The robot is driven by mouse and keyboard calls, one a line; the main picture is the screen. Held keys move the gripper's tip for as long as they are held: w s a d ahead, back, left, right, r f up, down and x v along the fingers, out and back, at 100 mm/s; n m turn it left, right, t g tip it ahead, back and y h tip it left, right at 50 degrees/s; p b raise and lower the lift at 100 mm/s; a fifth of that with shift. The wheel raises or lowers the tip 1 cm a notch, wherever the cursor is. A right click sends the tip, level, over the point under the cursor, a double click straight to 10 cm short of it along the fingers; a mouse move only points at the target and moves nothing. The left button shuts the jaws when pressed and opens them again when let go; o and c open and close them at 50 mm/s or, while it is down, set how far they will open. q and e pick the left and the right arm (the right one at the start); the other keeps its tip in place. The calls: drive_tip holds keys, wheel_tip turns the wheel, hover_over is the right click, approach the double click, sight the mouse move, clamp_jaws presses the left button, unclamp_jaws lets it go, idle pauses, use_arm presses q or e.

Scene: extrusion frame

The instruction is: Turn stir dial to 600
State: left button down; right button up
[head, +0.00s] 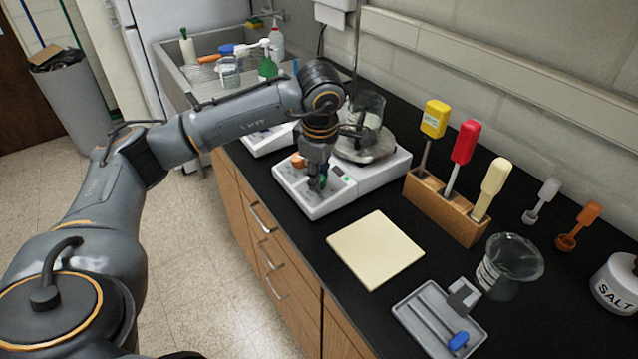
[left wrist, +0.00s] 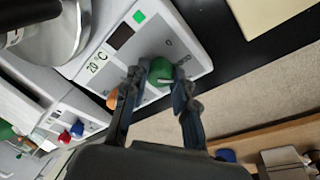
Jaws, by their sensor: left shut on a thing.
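The white hotplate stirrer (head: 345,192) stands on the black counter with a glass beaker (head: 368,108) on its round plate. Its front panel has a green dial (left wrist: 161,71) and an orange dial (left wrist: 112,98). My left gripper (head: 318,182) reaches down over the panel. In the left wrist view its two fingers (left wrist: 158,90) are shut on the green dial, one on each side. A small mark "0" shows on the panel by the green dial; the dial's pointer is not clear. A display reads "20 °C". My right gripper is not in view.
A second white device (head: 268,138) with red (left wrist: 77,130) and blue knobs stands beside the stirrer. A cream square pad (head: 376,249), a wooden holder (head: 446,210) with colored-handled tools, an empty beaker (head: 510,265) and a grey tray (head: 425,318) lie to the right.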

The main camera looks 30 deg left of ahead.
use_arm(q)
drive_tip(key=m+t+b, duration=0.1)
drive_tip(key=m+b, duration=0.2)
drive_tip(key=m, duration=0.1)
drive_tip(key=shift+s+f+m, duration=0.1)
drive_tip(key=shift+f+m, duration=0.05)
drive_tip(key=shift+m, duration=0.15)
drive_tip(key=m+b, duration=0.3)
drive_tip(key=m, duration=0.1)
drive_tip(key=shift+t, duration=0.3)
drive_tip(key=shift+s+m, duration=0.1)
drive_tip(key=shift+m, duration=0.2)
drive_tip(key=c, duration=1.1)
unclamp_jaws()
drive_tip(key=shift+o, duration=0.2)
drive_tip(key=shift+r, duration=0.25)
drive_tip(key=a+v, duration=0.1)
drive_tip(key=v, duration=1)
drive_tip(key=shift+s+d+r, duration=0.2)
drive_tip(key=shift+d+r, duration=0.1)
drive_tip(key=shift+r, duration=0.1)
